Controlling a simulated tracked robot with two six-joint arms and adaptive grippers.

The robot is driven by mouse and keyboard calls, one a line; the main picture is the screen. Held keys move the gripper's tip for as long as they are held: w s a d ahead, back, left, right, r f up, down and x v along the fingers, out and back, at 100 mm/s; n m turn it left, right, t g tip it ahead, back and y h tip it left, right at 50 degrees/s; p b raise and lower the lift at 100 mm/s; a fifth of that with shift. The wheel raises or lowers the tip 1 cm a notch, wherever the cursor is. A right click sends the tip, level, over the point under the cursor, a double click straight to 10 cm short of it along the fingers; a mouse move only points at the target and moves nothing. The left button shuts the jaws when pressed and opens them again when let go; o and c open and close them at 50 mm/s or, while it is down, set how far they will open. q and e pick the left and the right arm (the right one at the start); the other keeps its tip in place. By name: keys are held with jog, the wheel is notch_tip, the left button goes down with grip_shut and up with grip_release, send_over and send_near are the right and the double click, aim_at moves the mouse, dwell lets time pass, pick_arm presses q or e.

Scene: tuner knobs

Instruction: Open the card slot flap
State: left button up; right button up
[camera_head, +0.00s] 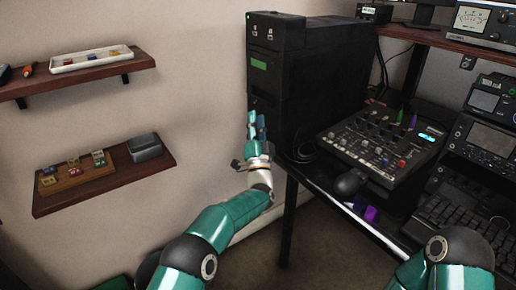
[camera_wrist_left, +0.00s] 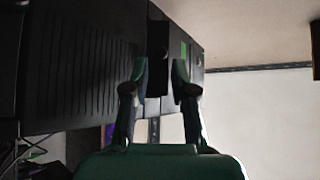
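A black tower unit (camera_head: 310,75) stands on the desk, with a small green display (camera_head: 259,64) on its narrow front face. My left gripper (camera_head: 257,125) is at the lower part of that front. In the left wrist view, the fingers of my left gripper (camera_wrist_left: 160,82) are apart, with nothing held between them. The tower (camera_wrist_left: 80,65) fills the left of that view, and a dark panel or recess (camera_wrist_left: 157,40) on its front lies beyond the fingertips. I cannot tell the card slot flap apart from the dark front, or whether the fingers touch it. My right gripper is out of view.
A mixer panel (camera_head: 380,145) with knobs and a black mouse (camera_head: 351,182) are right of the tower. Radio equipment (camera_head: 485,140) stands farther right. Two wall shelves (camera_head: 75,75) (camera_head: 110,188) hold small items at the left. Open space lies between the shelves and tower.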

pick_arm(q)
jog(key=v, duration=0.8)
jog(key=shift+s, duration=0.15)
jog(key=shift+f, duration=0.1)
